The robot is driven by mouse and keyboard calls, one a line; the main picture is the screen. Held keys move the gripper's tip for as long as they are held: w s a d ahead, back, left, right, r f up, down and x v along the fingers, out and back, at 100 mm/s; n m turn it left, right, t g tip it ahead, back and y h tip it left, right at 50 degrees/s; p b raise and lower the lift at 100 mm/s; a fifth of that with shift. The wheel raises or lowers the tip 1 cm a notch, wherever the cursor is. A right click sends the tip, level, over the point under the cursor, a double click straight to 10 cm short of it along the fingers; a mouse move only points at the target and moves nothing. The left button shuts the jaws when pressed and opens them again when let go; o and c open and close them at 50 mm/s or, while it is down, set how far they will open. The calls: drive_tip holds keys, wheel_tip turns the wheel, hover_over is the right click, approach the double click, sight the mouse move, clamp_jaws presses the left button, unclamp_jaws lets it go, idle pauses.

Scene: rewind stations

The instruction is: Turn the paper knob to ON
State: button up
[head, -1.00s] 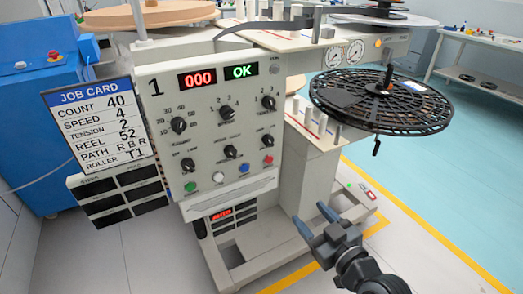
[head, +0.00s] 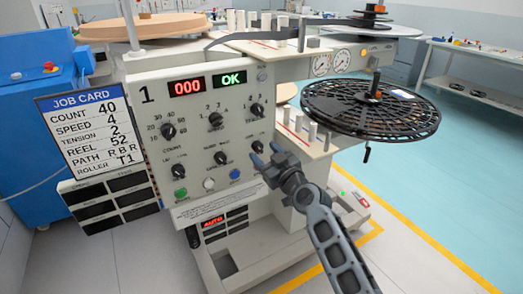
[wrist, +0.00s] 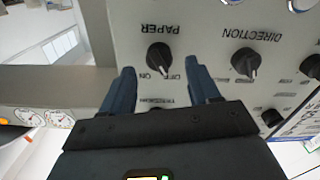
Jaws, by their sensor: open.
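The paper knob (wrist: 159,57) is a black pointer knob on the grey panel, under an upside-down PAPER label in the wrist view. OFF and ON are printed beside it. Its pointer is toward these labels, but I cannot tell surely which one it marks. In the head view the paper knob (head: 257,146) is at the panel's right side, just beyond the fingertips. My gripper (head: 266,154) is open in front of the panel's lower right. In the wrist view my gripper (wrist: 161,69) has its two blue fingers apart, on either side of the knob's line; contact does not show.
The direction knob (wrist: 244,62) is close beside the right finger. Green, white and blue buttons (head: 235,174) sit low on the panel. A black reel (head: 370,108) overhangs to the right. The job card (head: 86,131) stands left. Floor at right is open.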

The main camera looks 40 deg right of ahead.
drive_tip(key=shift+x, duration=1.15)
drive_tip(key=shift+c, duration=0.4)
drive_tip(key=c, duration=1)
drive_tip(key=shift+o, duration=0.2)
drive_tip(key=m, duration=0.6)
drive_tip(key=shift+d+m+b, duration=0.15)
drive_tip(key=shift+m+b, duration=0.15)
drive_tip(key=shift+b, duration=0.1)
drive_tip(key=m, duration=0.5)
drive_tip(key=shift+m, duration=0.3)
